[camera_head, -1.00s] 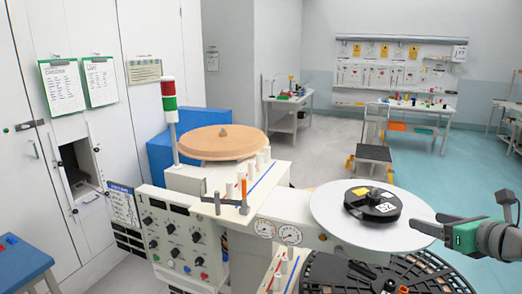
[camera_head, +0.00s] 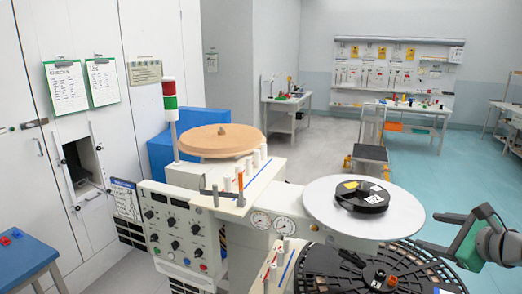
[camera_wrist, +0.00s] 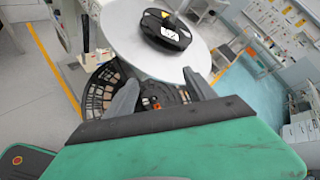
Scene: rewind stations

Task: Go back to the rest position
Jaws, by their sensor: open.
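My gripper (camera_head: 445,218) is at the right of the head view, just off the right edge of the white round platter. In the wrist view my gripper (camera_wrist: 162,98) shows two fingers apart with nothing between them. A black reel (camera_head: 361,196) with a yellow label and a white label lies flat on the white platter (camera_head: 328,216). The reel also shows in the wrist view (camera_wrist: 167,30), beyond the fingertips and apart from them.
A black slotted turntable (camera_head: 330,268) lies in front of the platter. A wooden disc (camera_head: 222,140) tops the machine behind, near a red-green signal tower (camera_head: 169,95). A control panel (camera_head: 178,233) faces front. A blue table (camera_head: 22,258) stands left. Open floor (camera_head: 430,180) lies right.

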